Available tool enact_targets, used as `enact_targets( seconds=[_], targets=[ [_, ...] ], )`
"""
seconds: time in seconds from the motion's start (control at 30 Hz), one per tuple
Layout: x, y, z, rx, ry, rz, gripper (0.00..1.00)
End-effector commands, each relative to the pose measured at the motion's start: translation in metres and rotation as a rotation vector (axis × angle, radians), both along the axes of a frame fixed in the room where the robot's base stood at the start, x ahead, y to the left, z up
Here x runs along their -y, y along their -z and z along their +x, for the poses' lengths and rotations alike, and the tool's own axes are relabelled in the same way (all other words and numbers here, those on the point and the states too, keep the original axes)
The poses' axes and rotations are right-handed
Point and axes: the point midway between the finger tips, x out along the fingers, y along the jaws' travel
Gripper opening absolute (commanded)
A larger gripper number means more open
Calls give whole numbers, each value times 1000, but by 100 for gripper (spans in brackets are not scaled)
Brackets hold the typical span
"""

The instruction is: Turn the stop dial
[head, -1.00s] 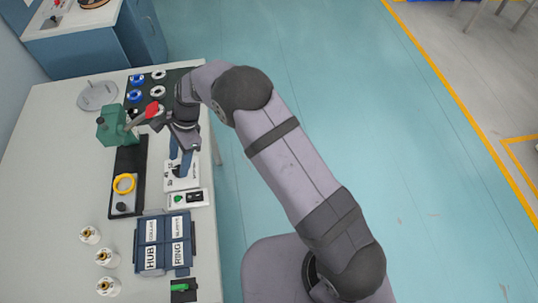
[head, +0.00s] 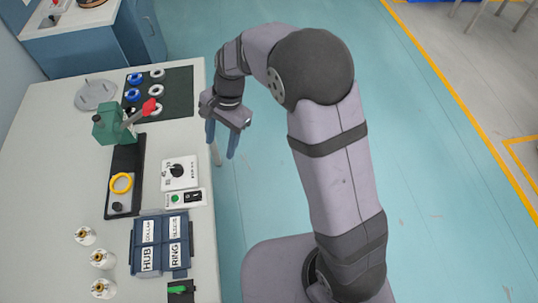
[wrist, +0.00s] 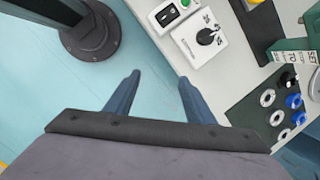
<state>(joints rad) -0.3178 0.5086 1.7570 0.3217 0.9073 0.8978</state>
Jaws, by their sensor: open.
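The stop dial (head: 177,171) is a black knob on a white square plate (head: 168,182) near the right edge of the bench. In the wrist view the dial (wrist: 206,37) sits beyond my fingertips, with printed marks around it. My gripper (head: 220,145) is open and empty. It hangs off the bench's right edge, to the right of and beyond the dial in the head view, touching nothing. Its two blue fingers (wrist: 158,82) are spread apart in the wrist view. The knob's exact setting is too small to read.
A white switch box (head: 186,198) with a green button and black rocker lies just in front of the dial plate. A green press (head: 108,127) with a red-tipped lever stands behind left. Labelled blue bins (head: 161,244) are in front. A dark mat (head: 181,108) holds several rings.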

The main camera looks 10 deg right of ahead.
Motion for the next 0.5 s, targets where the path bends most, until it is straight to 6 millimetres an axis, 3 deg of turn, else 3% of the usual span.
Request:
enact_targets(
  seconds=[0.5],
  targets=[
    [81, -11, -43, 94, -250, -70, 49]
  ],
)
